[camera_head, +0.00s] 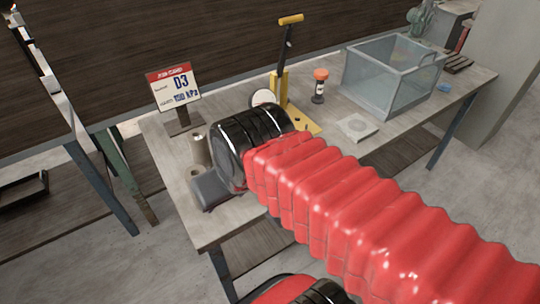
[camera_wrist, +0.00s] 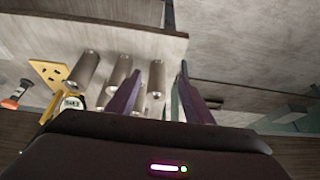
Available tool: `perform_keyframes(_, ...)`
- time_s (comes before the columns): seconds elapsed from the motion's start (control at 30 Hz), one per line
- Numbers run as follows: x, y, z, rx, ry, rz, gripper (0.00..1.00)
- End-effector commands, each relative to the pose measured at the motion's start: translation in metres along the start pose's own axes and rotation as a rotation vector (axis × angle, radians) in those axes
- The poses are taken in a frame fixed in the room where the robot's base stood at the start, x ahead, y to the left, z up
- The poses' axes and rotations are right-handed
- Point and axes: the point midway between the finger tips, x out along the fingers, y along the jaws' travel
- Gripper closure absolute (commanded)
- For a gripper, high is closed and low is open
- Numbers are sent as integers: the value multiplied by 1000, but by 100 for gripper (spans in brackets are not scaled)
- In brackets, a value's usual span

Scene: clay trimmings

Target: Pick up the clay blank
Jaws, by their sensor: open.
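Several grey-brown clay cylinders (camera_wrist: 156,78) stand or lie on the table in the wrist view; which one is the clay blank I cannot tell. One shows between the fingers of my gripper (camera_wrist: 160,68), and others (camera_wrist: 84,70) are left of it. My gripper is open, with its two dark fingers apart, and nothing is visibly held. Whether the fingers touch the cylinder I cannot tell. In the head view, an upright cylinder (camera_head: 200,151) and a lying one (camera_head: 193,174) show left of my black wrist. My arm hides the rest.
A job card sign (camera_head: 174,88) reading D3 and 150 kPa stands behind the cylinders. A yellow lever press (camera_head: 283,90) with a gauge, an orange-capped jar (camera_head: 319,87), a pale square slab (camera_head: 357,127) and a clear bin (camera_head: 361,91) stand to the right on the table (camera_head: 219,232).

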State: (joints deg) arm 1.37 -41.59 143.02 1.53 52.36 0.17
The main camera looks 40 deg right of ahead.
Motion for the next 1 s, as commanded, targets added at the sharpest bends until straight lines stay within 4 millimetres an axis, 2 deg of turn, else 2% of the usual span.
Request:
perform_keyframes(0.1, 13, 11, 7, 93, -72, -15, 44)
perform_keyframes(0.3, 39, 19, 24, 331, -239, -79, 32)
perform_keyframes(0.67, 76, 28, 38, 820, -503, -259, 32)
perform_keyframes(1.0, 101, 49, 26, 1298, -659, -500, 32)
